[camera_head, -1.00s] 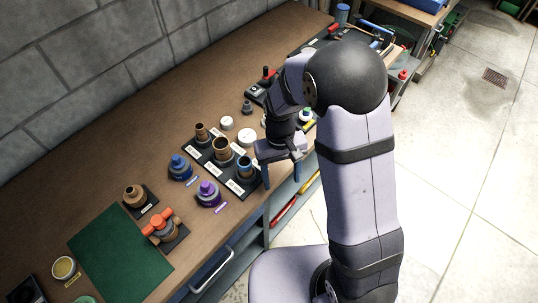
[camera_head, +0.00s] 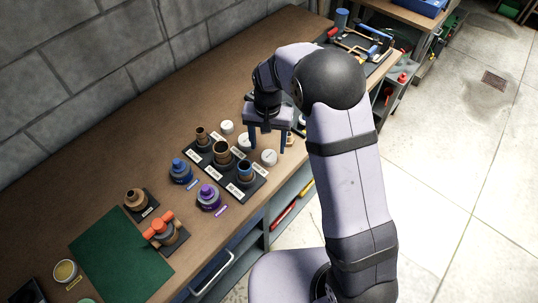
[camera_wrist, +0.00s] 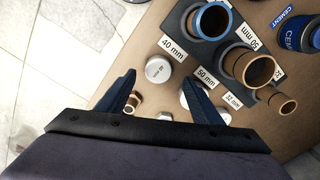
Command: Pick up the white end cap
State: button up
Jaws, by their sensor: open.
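Several similar white round caps lie on the bench beside the pipe stand, and I cannot tell which is the task's end cap. One white cap (camera_head: 269,157) lies near the front edge, one (camera_head: 244,140) near my left finger, and a smaller one (camera_head: 227,127) farther back. In the wrist view a white cap (camera_wrist: 158,68) lies ahead of the gap between my fingers. Another pale cap is partly hidden by the right finger. My gripper (camera_head: 267,148) is open and empty, pointing down over the bench by the caps.
The black stand (camera_head: 240,188) with upright pipe pieces and size labels is close to the left of the caps. A brass fitting (camera_wrist: 133,102) lies near my left finger in the wrist view. Blue (camera_head: 181,171) and purple (camera_head: 209,197) cans and a green mat (camera_head: 122,255) are farther left.

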aim_at(269, 155)
jog(key=shift+s+d+f+p, duration=0.1)
jog(key=shift+d+f+p, duration=0.05)
jog(key=shift+f+p, duration=1.3)
jog(key=shift+f, duration=1.25)
jog(key=c, duration=1.1)
